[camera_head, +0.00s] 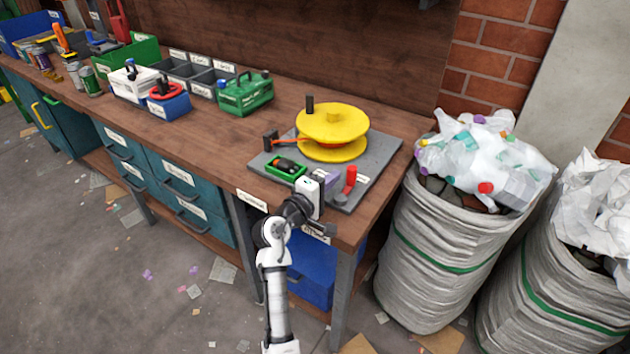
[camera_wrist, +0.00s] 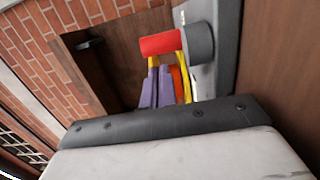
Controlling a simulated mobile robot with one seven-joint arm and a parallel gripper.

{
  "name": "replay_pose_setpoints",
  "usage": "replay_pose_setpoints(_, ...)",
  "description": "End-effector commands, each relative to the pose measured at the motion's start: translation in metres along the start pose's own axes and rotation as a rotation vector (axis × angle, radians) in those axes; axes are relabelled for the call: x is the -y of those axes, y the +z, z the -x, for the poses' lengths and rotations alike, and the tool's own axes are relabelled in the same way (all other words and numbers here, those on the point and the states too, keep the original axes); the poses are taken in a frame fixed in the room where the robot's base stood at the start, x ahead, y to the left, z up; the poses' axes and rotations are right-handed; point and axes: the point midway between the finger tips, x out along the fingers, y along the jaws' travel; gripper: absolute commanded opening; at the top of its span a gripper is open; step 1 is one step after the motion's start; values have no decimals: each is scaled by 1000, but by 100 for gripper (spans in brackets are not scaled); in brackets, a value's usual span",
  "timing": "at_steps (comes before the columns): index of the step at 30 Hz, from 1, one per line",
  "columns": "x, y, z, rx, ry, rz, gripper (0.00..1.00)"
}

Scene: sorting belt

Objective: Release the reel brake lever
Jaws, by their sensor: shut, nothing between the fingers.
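The brake lever has a red handle (camera_head: 351,178) standing upright near the front right of a grey base plate (camera_head: 378,158) on the bench. In the wrist view the red handle (camera_wrist: 160,43) lies across the picture, joined to a round grey pivot (camera_wrist: 201,41). The yellow reel (camera_head: 332,124) is behind the lever on the same plate. My gripper (camera_head: 332,177) has purple fingers, which are shut and empty just left of the handle. In the wrist view the fingertips (camera_wrist: 159,68) are just below the red handle; I cannot tell whether they touch it.
A small green tray (camera_head: 301,172) with a dark item sits on the plate's left, close to my wrist. A dark post with an orange arm (camera_head: 288,139) stands left of the reel. Stuffed sacks (camera_head: 440,250) stand off the bench's right end.

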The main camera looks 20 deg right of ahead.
Motion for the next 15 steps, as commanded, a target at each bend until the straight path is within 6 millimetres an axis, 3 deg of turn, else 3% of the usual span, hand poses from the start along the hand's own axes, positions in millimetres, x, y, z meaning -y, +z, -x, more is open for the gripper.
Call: replay_pose_setpoints(15, 0, 9, -8, 1, 0, 1, 0)
